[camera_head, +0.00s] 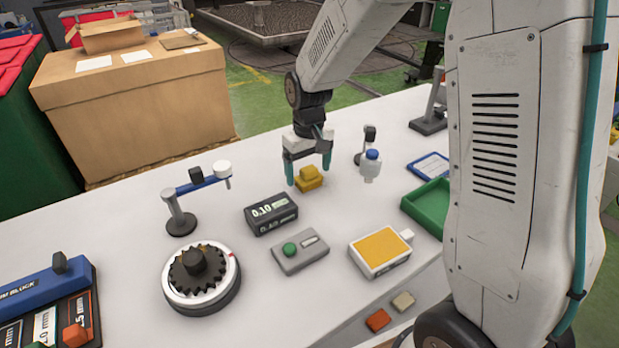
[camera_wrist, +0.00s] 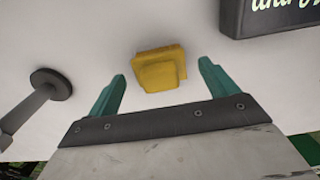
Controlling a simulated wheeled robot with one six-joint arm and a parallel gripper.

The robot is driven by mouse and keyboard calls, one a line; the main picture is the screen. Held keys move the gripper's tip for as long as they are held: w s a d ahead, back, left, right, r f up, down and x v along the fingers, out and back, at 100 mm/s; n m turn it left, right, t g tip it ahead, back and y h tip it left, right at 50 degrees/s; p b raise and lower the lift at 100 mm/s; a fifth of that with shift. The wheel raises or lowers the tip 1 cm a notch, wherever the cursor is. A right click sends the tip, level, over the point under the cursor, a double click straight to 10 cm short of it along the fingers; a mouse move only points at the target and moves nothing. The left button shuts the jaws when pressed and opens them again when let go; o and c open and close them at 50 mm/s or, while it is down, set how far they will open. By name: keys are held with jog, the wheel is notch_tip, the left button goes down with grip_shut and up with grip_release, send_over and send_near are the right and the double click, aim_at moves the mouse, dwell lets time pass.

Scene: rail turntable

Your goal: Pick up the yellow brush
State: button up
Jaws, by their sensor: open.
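The yellow brush (camera_head: 309,178) is a small blocky piece lying on the white table near its far edge. My gripper (camera_head: 309,186) is above and just behind it, with its teal fingers pointing down. In the wrist view the yellow brush (camera_wrist: 160,69) lies ahead of the gap between the two teal fingers (camera_wrist: 162,85), roughly centred. The fingers are spread wide and nothing is held between them. I cannot tell how high the fingertips are above the table.
A black box marked 0.10 (camera_head: 271,214) lies left of the brush. A small stand with a blue-capped bottle (camera_head: 371,166) is close on the right. A grey button box (camera_head: 300,252), yellow-topped box (camera_head: 380,251), round gear turntable (camera_head: 201,281) and green tray (camera_head: 411,205) are nearby.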

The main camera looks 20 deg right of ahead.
aim_at(309, 168)
jog(key=shift+f, duration=0.4)
jog(key=c, duration=1.2)
jog(key=shift+o, duration=0.2)
notch_tip(309, 168, up, 10)
jog(key=shift+r, duration=0.1)
jog(key=o, duration=0.4)
jog(key=shift+c, duration=1.1)
